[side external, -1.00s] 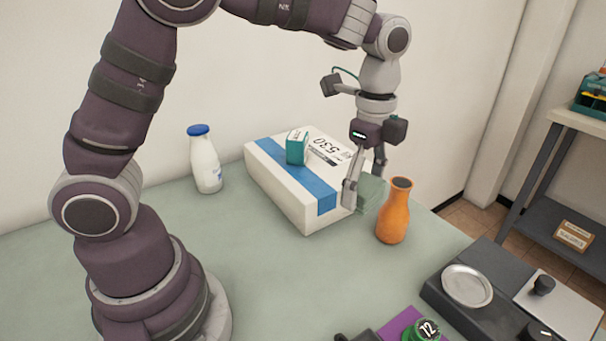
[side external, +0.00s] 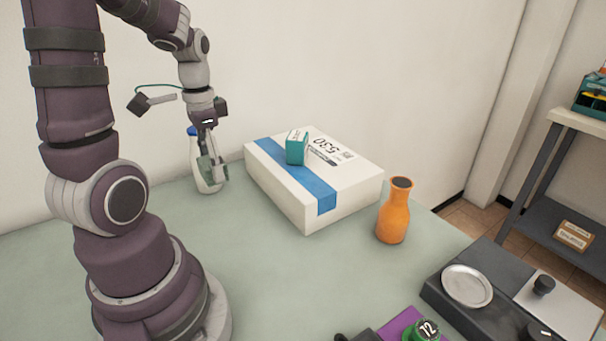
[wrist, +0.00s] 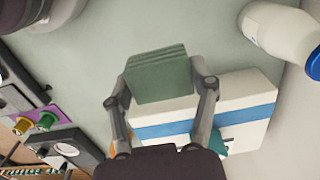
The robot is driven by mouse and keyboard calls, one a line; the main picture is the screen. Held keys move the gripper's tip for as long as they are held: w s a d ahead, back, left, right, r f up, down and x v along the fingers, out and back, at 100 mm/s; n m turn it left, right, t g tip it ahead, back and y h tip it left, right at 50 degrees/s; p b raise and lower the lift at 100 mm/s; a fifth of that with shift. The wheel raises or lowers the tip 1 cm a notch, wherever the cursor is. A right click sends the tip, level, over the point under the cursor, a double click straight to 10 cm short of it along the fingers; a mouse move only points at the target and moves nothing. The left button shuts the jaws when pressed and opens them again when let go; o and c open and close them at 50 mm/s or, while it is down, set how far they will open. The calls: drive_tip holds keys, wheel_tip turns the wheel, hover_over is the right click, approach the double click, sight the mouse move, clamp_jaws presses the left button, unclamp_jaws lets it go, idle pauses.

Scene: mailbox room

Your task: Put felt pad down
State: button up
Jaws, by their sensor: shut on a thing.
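The felt pad (wrist: 158,76) is a grey-green ribbed block in the wrist view. My gripper (wrist: 160,82) is shut on it, with one finger against each side. In the side view my gripper (side external: 213,176) is at the back left, in front of the white bottle and left of the parcel. The pad is small there and hard to tell apart from the fingers. It appears to be above the table (side external: 270,270), but the exact gap cannot be told.
A white bottle with a blue cap (side external: 192,165) stands behind my gripper. A white parcel with a blue stripe (side external: 345,200) carries a small teal carton (side external: 297,148). An orange bottle (side external: 394,215) stands right of the parcel. The front middle of the table is clear.

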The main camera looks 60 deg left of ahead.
sight(226, 232)
wheel_tip(226, 232, down, 13)
drive_tip(key=shift+r, duration=0.1)
idle(0.3)
drive_tip(key=o, duration=0.9)
wheel_tip(226, 232, up, 12)
drive_tip(key=shift+w+f, duration=0.1)
drive_tip(key=d+r+t, duration=0.2)
drive_tip(key=d, duration=0.3)
drive_tip(key=w+d+r+t, duration=0.1)
drive_tip(key=d+r, duration=0.2)
drive_tip(key=d, duration=0.2)
drive_tip(key=w+d+r+t, duration=0.1)
drive_tip(key=d+r+t, duration=0.1)
drive_tip(key=d, duration=0.3)
drive_tip(key=shift+w+r+t, duration=0.15)
drive_tip(key=shift+r+t, duration=0.15)
drive_tip(key=shift+r, duration=0.4)
